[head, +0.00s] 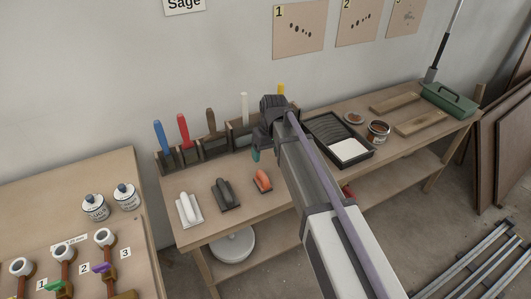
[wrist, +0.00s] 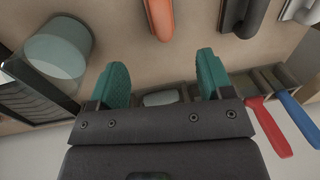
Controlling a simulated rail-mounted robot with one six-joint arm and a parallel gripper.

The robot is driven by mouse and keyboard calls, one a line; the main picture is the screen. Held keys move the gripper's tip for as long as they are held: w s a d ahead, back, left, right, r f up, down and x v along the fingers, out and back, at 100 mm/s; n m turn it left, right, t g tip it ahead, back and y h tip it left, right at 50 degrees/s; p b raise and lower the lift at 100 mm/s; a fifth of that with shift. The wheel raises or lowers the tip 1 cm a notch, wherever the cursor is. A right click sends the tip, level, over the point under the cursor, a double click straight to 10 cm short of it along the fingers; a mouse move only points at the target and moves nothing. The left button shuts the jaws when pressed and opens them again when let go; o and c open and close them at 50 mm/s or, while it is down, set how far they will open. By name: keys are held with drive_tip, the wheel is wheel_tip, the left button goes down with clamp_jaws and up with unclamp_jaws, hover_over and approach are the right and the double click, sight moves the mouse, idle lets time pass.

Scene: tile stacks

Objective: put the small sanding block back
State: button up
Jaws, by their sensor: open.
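Three handled blocks lie in a row on the workbench: an orange one (head: 262,181), a dark grey one (head: 226,194) and a pale grey one (head: 188,209). The orange one looks smallest, so I take it as the small sanding block; it also shows at the top of the wrist view (wrist: 160,14). My gripper (head: 257,155) is above the back of the bench, behind the orange block and apart from it. In the wrist view its two teal fingers (wrist: 162,82) are spread with nothing held between them. My arm hides part of the bench.
A dark rack along the back edge holds upright tools with blue (head: 162,137), red (head: 183,131) and brown (head: 211,121) handles. A black tray (head: 322,127) and an open can (head: 378,132) stand right. A translucent cylinder (wrist: 58,52) is near my fingers. The front bench strip is clear.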

drive_tip(key=s+d+m+h, duration=0.1)
drive_tip(key=s+d+m, duration=0.4)
drive_tip(key=s+d, duration=1.2)
drive_tip(key=shift+s+f+t, duration=0.15)
drive_tip(key=shift+s+t, duration=0.15)
drive_tip(key=shift+s, duration=0.95)
wheel_tip(320, 180, up, 7)
drive_tip(key=p, duration=0.7)
drive_tip(key=shift+r, duration=0.2)
